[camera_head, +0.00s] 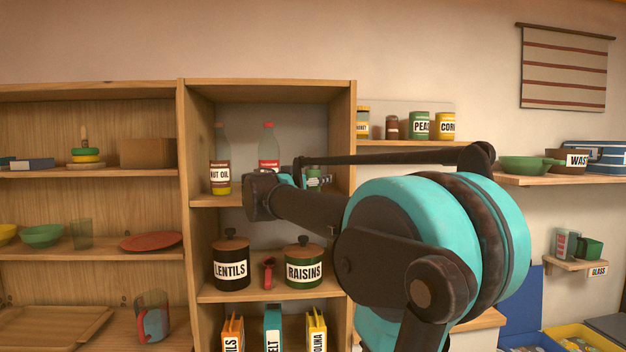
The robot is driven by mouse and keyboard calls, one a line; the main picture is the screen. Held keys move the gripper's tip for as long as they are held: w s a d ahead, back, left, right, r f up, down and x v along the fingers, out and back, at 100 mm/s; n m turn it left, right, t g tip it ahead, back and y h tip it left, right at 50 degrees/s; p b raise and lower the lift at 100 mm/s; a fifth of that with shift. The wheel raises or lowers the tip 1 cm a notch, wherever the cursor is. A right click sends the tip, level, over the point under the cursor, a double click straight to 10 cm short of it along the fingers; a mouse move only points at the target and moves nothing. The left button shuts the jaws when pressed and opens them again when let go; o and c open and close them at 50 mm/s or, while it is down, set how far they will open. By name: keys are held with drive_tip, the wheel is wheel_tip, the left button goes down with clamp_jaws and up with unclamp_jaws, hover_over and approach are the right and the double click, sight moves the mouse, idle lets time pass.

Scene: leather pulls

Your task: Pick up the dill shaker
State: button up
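A small green container with a white label (314,178) shows in the head view on the upper shelf level of the middle cabinet, to the right of the bottles. It may be the dill shaker, but its label is too small to read. My arm reaches across the front of the cabinet. The wrist end of my arm is in front of the upper shelf, just left of the green container. My gripper's fingers are hidden behind the wrist, so I cannot tell whether they are open or touch anything.
A nut oil bottle (219,160) and a red-labelled bottle (268,148) stand left of the container. The lentils jar (231,262) and raisins jar (304,264) are one shelf below. The cabinet's right wall (345,110) bounds the space on the right.

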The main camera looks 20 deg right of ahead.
drive_tip(key=c, duration=1.3)
drive_tip(key=shift+r, duration=0.1)
